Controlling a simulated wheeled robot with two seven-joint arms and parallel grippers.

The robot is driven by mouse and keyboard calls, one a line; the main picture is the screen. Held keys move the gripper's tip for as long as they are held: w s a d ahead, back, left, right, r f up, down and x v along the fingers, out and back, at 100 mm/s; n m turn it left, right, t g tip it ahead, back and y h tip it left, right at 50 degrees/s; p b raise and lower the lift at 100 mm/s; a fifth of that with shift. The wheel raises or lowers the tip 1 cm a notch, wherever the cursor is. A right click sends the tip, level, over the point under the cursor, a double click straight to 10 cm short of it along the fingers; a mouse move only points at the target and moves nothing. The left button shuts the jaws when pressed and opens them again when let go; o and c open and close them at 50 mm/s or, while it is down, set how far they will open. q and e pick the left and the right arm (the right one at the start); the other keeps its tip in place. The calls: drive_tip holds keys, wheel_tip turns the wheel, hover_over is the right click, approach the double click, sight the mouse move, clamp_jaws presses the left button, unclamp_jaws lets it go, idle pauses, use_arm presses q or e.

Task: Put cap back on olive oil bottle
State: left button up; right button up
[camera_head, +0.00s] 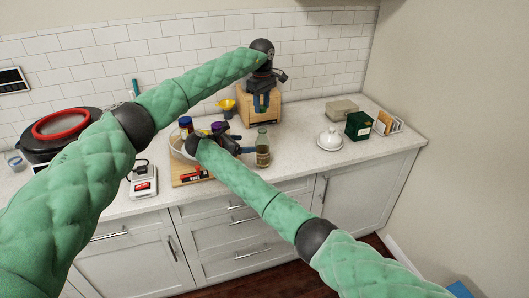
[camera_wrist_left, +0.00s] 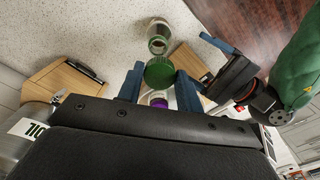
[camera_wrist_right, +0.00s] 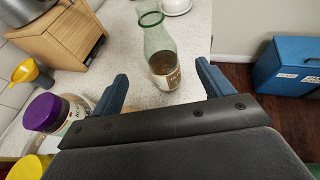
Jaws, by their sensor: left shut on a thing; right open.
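The olive oil bottle (camera_head: 262,148) stands upright and uncapped on the counter. It is clear glass with a pale label, seen from above in the left wrist view (camera_wrist_left: 158,40) and ahead in the right wrist view (camera_wrist_right: 161,58). My left gripper (camera_head: 262,103) is raised above and behind the bottle in the head view. Its fingers are shut on the round green cap (camera_wrist_left: 159,73), held apart from the bottle mouth. My right gripper (camera_head: 246,150) is low, just left of the bottle. Its fingers (camera_wrist_right: 161,92) are open and point at the bottle, with nothing gripped.
A wooden block (camera_head: 260,112) stands behind the bottle. A purple-lidded jar (camera_wrist_right: 45,113) is near my right gripper. A wooden board (camera_head: 188,174) lies to the left. A white domed dish (camera_head: 329,139) and green box (camera_head: 358,124) are right. Counter between is clear.

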sight(266, 143)
use_arm(q)
drive_tip(key=shift+w+d+f, duration=0.15)
drive_tip(key=shift+d, duration=0.05)
drive_tip(key=shift+a, duration=0.1)
use_arm(e)
drive_tip(key=x, duration=1.2)
drive_tip(key=shift+w+d+f, duration=0.1)
drive_tip(key=shift+w+f, duration=0.05)
drive_tip(key=shift+f, duration=0.05)
drive_tip(key=c, duration=1.5)
use_arm(q)
drive_tip(key=shift+f, duration=2.45)
use_arm(e)
drive_tip(key=shift+o, duration=0.2)
use_arm(q)
drive_tip(key=shift+f, duration=0.1)
drive_tip(key=shift+f, duration=0.8)
drive_tip(key=shift+f, duration=0.55)
